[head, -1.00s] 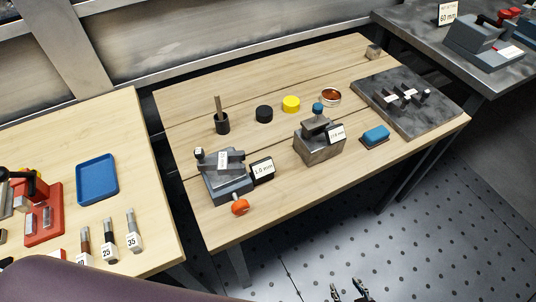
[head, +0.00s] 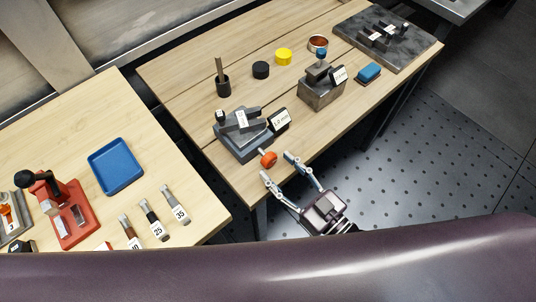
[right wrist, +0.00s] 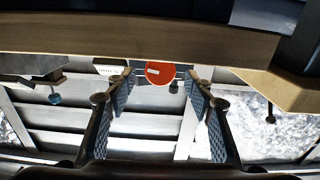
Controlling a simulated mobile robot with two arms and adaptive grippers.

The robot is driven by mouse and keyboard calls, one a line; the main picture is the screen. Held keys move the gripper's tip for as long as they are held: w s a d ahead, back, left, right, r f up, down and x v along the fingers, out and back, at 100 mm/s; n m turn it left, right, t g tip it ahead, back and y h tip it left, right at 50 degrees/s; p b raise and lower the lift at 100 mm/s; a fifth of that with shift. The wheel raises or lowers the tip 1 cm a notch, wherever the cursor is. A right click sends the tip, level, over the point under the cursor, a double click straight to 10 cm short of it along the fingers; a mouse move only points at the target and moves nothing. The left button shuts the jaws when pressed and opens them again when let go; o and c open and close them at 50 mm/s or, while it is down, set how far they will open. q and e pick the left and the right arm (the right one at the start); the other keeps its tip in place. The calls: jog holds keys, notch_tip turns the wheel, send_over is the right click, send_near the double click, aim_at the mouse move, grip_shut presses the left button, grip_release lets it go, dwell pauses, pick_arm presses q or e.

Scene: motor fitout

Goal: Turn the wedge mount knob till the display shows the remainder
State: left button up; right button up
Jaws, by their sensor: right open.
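The wedge mount (head: 243,138) is a grey block device near the front left of the middle table. Its orange-red knob (head: 268,159) sticks out over the table's front edge. A small display (head: 279,119) with a black frame stands at its right; its reading is too small to make out surely. My right gripper (head: 276,167) is open, its fingers pointing at the knob from the front. In the right wrist view the knob (right wrist: 160,73) shows as an orange disc between the two open fingertips, apart from them. My left gripper is not in view.
A second grey block (head: 321,90) with a blue knob and its own display stands to the right. The left table holds a blue tray (head: 116,164).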

aim_at(272, 162)
jog(key=x, duration=0.4)
jog(key=shift+w+a+f, duration=0.1)
jog(key=shift+w+a, duration=0.05)
jog(key=shift+w, duration=0.1)
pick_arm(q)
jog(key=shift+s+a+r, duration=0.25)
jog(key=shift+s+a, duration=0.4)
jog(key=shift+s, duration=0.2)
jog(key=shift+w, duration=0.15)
pick_arm(e)
jog(key=shift+c, duration=0.7)
jog(key=shift+c, duration=1.4)
jog(key=c, duration=0.7)
jog(key=shift+m+p, duration=0.65)
jog(key=shift+m, duration=0.25)
jog(key=shift+c, duration=0.4)
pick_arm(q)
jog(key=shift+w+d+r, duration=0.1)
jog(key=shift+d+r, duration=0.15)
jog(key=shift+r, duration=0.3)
pick_arm(e)
jog(key=shift+m, duration=1.3)
